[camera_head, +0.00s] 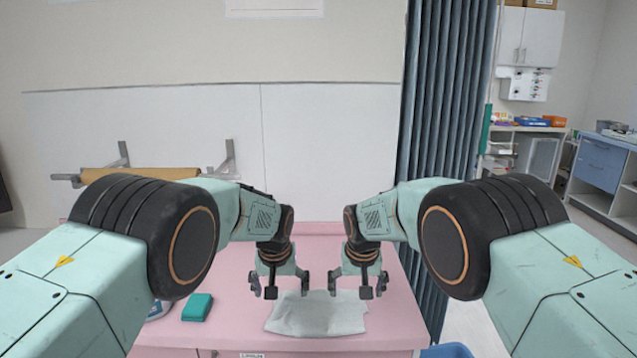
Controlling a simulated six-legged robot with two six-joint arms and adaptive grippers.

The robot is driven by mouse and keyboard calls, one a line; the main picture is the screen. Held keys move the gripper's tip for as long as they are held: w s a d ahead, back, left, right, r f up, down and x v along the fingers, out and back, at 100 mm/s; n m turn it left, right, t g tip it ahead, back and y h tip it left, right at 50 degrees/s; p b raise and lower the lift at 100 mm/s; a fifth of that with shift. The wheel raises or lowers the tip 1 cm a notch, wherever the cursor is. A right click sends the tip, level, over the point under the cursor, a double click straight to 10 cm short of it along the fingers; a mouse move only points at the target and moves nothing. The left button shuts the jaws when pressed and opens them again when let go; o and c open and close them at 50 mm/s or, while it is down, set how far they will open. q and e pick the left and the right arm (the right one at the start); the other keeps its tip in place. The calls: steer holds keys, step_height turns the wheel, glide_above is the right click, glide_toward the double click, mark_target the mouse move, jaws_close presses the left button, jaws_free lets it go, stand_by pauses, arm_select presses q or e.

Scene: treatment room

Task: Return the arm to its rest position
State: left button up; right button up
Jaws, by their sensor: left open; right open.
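My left gripper (279,288) hangs over the left part of a white cloth or sheet (316,316) on the pink table. It is open and nothing shows between its fingers. My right gripper (356,287) hangs over the right part of the white sheet, also open and empty. Both arms are bent inward in a near mirror pose, with the two grippers side by side and a small gap between them. Whether the fingertips touch the sheet I cannot tell.
The pink table (395,325) has a teal box (197,307) at its left, beside a partly hidden bluish item (158,310). A blue-grey curtain (440,130) hangs close on the right. A blue bin (447,351) shows at the bottom. The table's right side is bare.

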arm_select(q)
step_height(320, 180, up, 8)
steer(key=p, duration=0.8)
arm_select(e)
step_height(320, 180, up, 8)
arm_select(q)
step_height(320, 180, down, 8)
steer(key=d+b, duration=0.2)
steer(key=b, duration=0.6)
steer(key=shift+w+f, duration=0.2)
steer(key=shift+w, duration=0.2)
arm_select(e)
step_height(320, 180, down, 8)
steer(key=a, duration=0.2)
steer(key=shift+w+f, duration=0.2)
steer(key=shift+w, duration=0.2)
